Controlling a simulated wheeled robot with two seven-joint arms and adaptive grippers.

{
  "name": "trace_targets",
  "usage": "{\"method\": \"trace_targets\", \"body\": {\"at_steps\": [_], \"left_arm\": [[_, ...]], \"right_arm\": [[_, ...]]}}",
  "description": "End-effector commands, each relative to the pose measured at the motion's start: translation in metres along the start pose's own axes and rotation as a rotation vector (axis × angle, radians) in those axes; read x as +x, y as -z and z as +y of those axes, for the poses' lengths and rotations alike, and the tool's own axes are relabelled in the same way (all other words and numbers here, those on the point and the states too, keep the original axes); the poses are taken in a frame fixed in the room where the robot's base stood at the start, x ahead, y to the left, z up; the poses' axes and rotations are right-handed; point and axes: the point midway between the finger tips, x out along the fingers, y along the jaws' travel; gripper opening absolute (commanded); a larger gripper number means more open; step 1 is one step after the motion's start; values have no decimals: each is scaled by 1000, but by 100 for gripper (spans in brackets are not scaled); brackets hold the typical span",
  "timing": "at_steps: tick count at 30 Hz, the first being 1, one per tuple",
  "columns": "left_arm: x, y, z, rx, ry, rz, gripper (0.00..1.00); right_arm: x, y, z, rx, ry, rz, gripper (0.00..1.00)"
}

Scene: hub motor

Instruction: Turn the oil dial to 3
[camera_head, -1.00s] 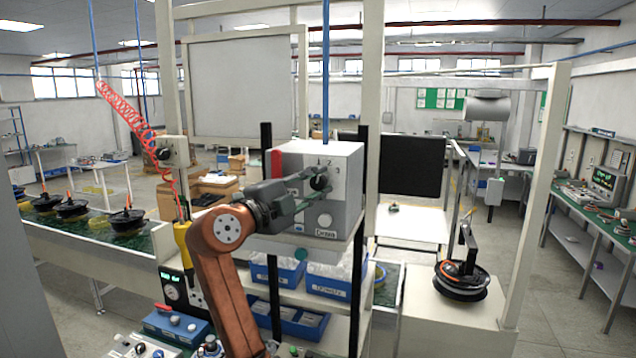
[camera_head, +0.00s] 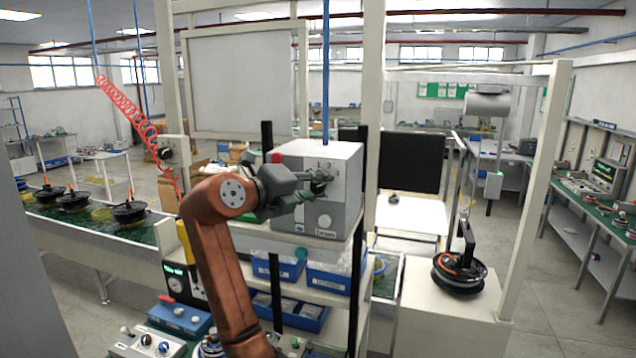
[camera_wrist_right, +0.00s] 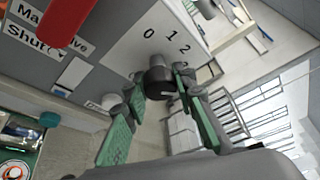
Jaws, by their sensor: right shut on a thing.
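The oil dial (camera_head: 321,184) is a dark round knob on the front of a grey-white box (camera_head: 345,208), with printed numbers above it. In the right wrist view the black dial (camera_wrist_right: 160,82) sits below the numbers 0, 1 and 2, with another number beside them partly legible. My right gripper (camera_head: 316,188) reaches the box from the left on its orange arm and is shut on the dial. In the wrist view its green-padded fingers (camera_wrist_right: 160,94) are on either side of the knob. The pointer direction is unclear. My left gripper is not in view.
A red switch or handle (camera_wrist_right: 68,20) stands out on the box near the fingers. Blue bins (camera_head: 328,280) stand on the shelf below. A dark upright post (camera_head: 357,270) is close to the box's right side. A wheel hub (camera_head: 459,272) rests on the right-hand bench.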

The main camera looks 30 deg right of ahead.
Motion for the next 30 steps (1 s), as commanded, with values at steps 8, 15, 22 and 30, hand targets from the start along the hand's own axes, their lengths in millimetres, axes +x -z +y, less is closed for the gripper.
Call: {"method": "trace_targets", "body": {"at_steps": [8,15,22,30], "left_arm": [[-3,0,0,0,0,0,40],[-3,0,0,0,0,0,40],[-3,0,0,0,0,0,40],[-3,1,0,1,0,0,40]], "right_arm": [[0,0,0,47,-20,0,1],[0,0,1,50,-22,1,1],[0,0,1,49,-21,1,30],[0,0,0,48,-21,0,43]]}}
